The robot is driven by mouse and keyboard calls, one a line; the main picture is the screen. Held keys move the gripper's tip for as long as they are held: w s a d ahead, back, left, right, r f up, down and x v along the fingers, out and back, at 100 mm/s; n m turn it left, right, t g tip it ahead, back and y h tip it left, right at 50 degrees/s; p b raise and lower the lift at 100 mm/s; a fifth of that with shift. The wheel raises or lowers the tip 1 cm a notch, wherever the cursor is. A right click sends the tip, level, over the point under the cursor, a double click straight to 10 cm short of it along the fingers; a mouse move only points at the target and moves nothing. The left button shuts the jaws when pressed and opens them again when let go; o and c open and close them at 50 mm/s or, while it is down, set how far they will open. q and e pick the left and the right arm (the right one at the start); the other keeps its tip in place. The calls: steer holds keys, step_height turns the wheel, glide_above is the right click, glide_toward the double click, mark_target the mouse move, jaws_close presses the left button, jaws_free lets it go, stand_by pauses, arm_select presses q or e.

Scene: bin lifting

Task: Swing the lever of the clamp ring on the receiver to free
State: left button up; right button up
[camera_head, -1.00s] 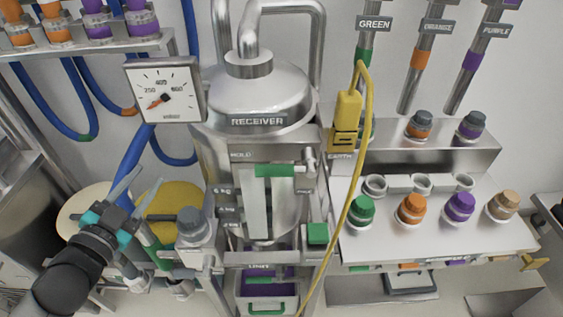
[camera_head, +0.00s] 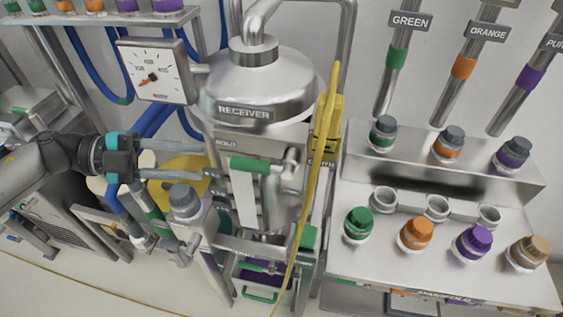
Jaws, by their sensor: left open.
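The receiver (camera_head: 262,85) is a domed steel vessel in the middle, with its name plate on the front. Below its dome a green-gripped handle (camera_head: 250,164) lies roughly level beside a partly readable label. I cannot clearly make out the clamp ring or tell which part is its lever. My left gripper (camera_head: 207,160) reaches in from the left, open and empty, its two fingers pointing right at the receiver's left side. A gap shows between the fingertips and the green-gripped handle, though depth is hard to judge. My right gripper is not in view.
A dial gauge (camera_head: 157,70) hangs above my left gripper. A grey-capped post (camera_head: 185,201) stands just below its fingers. A yellow cable (camera_head: 307,190) with its clamp runs down the receiver's right side. A manifold bench (camera_head: 390,270) with coloured caps fills the right.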

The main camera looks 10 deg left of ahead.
arm_select(q)
glide_toward(269, 166)
steer(key=shift+w+a+f+p, duration=0.2)
steer(key=shift+w+f+p, duration=0.1)
steer(key=shift+w+f, duration=0.5)
steer(key=p+x, duration=0.2)
steer(key=x, duration=0.8)
steer(key=shift+f, duration=0.15)
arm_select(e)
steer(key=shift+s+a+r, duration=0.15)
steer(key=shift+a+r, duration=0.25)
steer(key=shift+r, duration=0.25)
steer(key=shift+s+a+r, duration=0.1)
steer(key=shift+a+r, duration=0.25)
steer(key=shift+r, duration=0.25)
arm_select(q)
steer(key=shift+c, duration=0.3)
jaws_close()
